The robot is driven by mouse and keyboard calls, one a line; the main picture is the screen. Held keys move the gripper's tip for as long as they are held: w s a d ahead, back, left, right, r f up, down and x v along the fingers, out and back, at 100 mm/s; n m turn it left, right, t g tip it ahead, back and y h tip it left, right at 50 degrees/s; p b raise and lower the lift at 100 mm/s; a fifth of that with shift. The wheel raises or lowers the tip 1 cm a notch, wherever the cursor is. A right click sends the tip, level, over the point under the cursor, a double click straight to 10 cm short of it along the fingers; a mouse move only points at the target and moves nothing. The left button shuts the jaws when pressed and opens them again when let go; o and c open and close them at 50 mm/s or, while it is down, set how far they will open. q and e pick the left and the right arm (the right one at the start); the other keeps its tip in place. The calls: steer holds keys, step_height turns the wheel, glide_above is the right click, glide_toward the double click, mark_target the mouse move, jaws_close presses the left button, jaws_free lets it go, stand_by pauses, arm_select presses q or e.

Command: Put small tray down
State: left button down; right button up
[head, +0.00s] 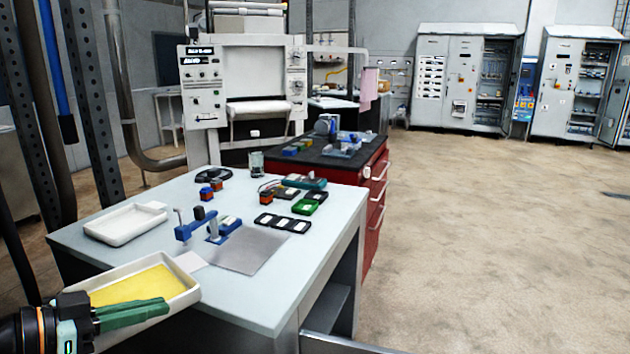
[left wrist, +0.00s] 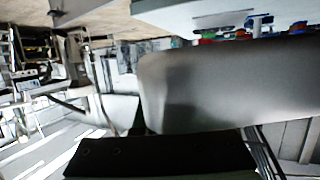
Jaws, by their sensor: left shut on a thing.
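A small white tray (head: 187,297) with a yellow sheet or filling (head: 135,283) is at the lower left of the head view. My left gripper (head: 135,313), with green fingers, is shut on its near side. The tray appears level and overlaps the table's near left edge; I cannot tell whether it touches the table. In the left wrist view the tray (left wrist: 230,85) is a large grey shape close to the camera, above a dark finger (left wrist: 160,155). A second white tray (head: 125,226), empty, lies on the table (head: 310,255). My right gripper is not in view.
Blue tools (head: 195,224), a grey sheet (head: 250,250), black cases (head: 283,223) and a green case (head: 308,204) lie on the table. A glass (head: 257,164) stands at the back. A red cabinet (head: 375,215) stands behind. The table's near right part is clear.

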arm_select(q)
steer(key=s+d+f+m+g+h, duration=0.1)
steer(key=s+d+f, duration=0.3)
steer(key=s, duration=0.5)
steer(key=shift+s+d+m+g+h, duration=0.25)
steer(key=shift+d+m+g+h, duration=0.15)
steer(key=shift+d+m+g, duration=0.15)
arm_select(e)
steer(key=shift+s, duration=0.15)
arm_select(q)
steer(key=shift+d+f, duration=0.1)
steer(key=shift+f, duration=0.05)
